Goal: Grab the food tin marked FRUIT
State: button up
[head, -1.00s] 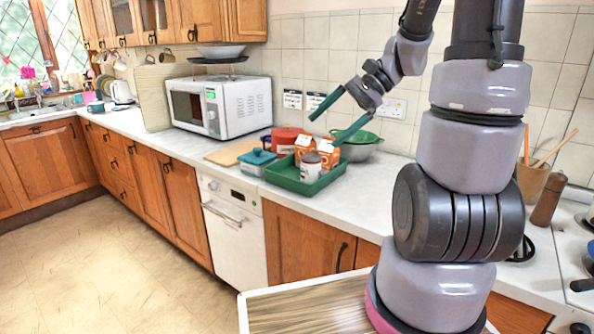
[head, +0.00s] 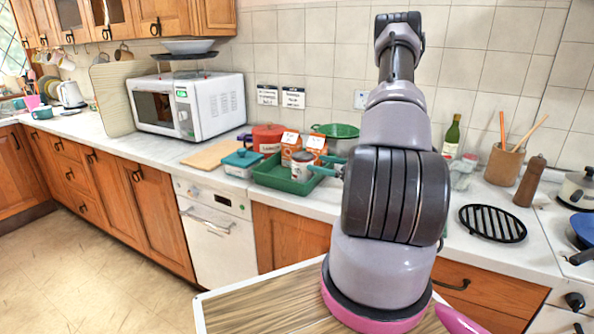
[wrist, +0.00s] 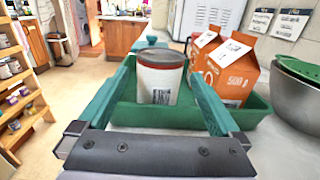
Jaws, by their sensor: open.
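In the head view the tin (head: 302,166) is at the tray's front. My gripper (wrist: 160,72) is open, with its teal fingers on the left and right of the tin in the wrist view. I cannot tell if either finger touches it. In the head view my gripper (head: 331,168) is level with the tin at its right, partly hidden by my arm.
The green tray (head: 268,178) also holds two orange cartons (head: 316,145) behind the tin. A teal-lidded box (head: 242,162), a red pot (head: 268,137) and a metal bowl with a green colander (wrist: 300,90) stand close by. A microwave (head: 187,104) is further left.

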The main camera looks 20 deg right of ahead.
aim_at(295, 155)
jog(key=x, duration=0.4)
jog(key=shift+w+a, duration=0.3)
jog(key=shift+r+x, duration=0.15)
jog(key=shift+x, duration=1.2)
jog(key=shift+r+x, duration=0.15)
jog(key=shift+x, duration=1.15)
jog(key=shift+w+d, duration=0.1)
grip_shut()
jog(key=shift+r, duration=0.1)
